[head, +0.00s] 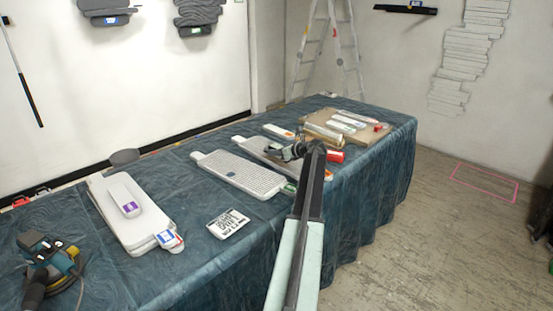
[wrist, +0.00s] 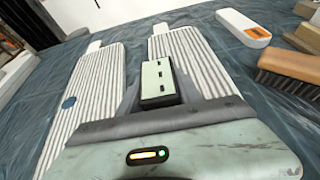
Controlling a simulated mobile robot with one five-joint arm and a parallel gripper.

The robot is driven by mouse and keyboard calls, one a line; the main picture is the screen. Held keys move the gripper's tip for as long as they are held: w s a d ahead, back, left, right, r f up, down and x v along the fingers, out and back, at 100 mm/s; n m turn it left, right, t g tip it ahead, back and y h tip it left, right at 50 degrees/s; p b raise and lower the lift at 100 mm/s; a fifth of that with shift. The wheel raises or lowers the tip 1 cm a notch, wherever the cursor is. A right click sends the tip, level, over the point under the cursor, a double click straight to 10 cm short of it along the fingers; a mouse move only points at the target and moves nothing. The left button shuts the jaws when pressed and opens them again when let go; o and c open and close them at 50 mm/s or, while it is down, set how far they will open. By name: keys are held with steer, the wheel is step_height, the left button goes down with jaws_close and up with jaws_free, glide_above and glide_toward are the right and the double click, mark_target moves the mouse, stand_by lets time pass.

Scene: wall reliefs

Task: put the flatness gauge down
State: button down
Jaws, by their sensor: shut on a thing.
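My gripper (head: 294,151) is low over the far middle of the table, at the end of my outstretched arm. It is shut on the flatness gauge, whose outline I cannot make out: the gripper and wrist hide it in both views. In the wrist view, the gripper's dark and pale green body stands in front of a white ribbed board (wrist: 213,62). A second ribbed board (head: 240,174) with a blue spot lies to its left; it also shows in the wrist view (wrist: 88,85). I cannot tell whether anything held touches the table.
The table (head: 150,265) has a dark blue cloth. White boards (head: 115,215) are stacked at the left, beside a printed label card (head: 228,223) and a power tool (head: 50,262). Behind my gripper lie a wooden board (head: 357,137) with tools and a red cylinder (head: 335,156). Cloth is bare near the front.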

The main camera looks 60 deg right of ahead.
step_height(320, 180, down, 3)
steer(key=shift+r+b, duration=0.2)
steer(key=shift+b, duration=0.3)
steer(key=shift+r, duration=0.25)
steer(key=shift+f, duration=0.15)
steer(key=c, duration=0.8)
jaws_free()
steer(key=shift+r+p, duration=0.25)
steer(key=shift+p, duration=0.05)
steer(key=p+v, duration=0.4)
steer(key=v, duration=0.8)
steer(key=shift+s+f, duration=0.1)
steer(key=shift+f, duration=0.05)
